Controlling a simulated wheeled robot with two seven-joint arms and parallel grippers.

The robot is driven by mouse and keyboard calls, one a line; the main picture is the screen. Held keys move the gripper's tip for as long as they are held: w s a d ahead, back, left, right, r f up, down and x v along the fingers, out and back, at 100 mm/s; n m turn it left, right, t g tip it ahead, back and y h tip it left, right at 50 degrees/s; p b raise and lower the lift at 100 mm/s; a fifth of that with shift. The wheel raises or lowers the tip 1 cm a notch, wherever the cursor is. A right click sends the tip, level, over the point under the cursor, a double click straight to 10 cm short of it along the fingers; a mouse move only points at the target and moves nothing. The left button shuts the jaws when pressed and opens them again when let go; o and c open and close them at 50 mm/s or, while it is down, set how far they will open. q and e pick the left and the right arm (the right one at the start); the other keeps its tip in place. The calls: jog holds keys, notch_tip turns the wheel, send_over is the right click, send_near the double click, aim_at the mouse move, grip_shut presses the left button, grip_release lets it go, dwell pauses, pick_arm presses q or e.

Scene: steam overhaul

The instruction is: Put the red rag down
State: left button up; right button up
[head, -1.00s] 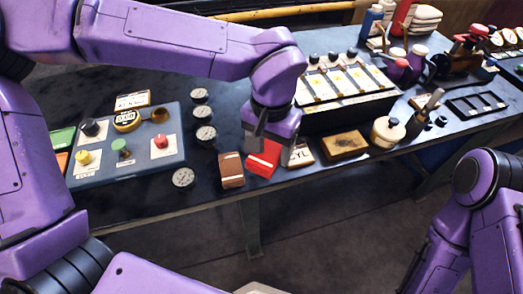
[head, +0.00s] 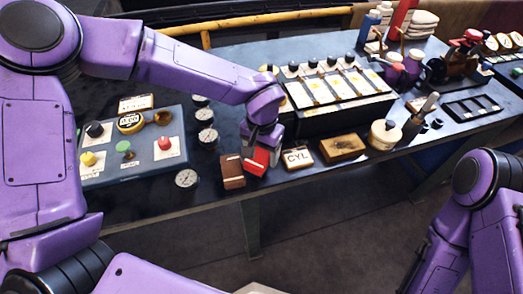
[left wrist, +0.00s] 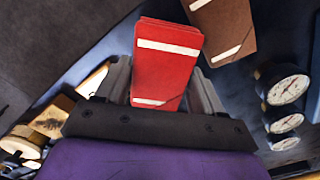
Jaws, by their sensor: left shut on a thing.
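The red rag (head: 255,161) is a folded red pad with white bands, near the front edge of the dark bench. My left gripper (head: 262,146) is shut on it from above. In the left wrist view the red rag (left wrist: 166,62) sits between the two fingers of the gripper (left wrist: 163,90). The rag looks tilted, and I cannot tell whether its underside touches the bench. A similar brown folded pad (head: 232,171) lies close on its left; it also shows in the left wrist view (left wrist: 228,28). My right gripper is outside the views.
The CYL plate (head: 298,157) and a tan block (head: 343,147) lie to the right. Several round gauges (head: 187,179) and a panel with coloured knobs (head: 135,150) are to the left. A case with yellow-marked strips (head: 335,90) stands behind.

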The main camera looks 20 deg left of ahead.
aim_at(262, 153)
pick_arm(q)
jog(key=shift+f, duration=0.35)
jog(key=o, duration=0.9)
jog(key=shift+w, duration=0.1)
notch_tip(262, 153, up, 13)
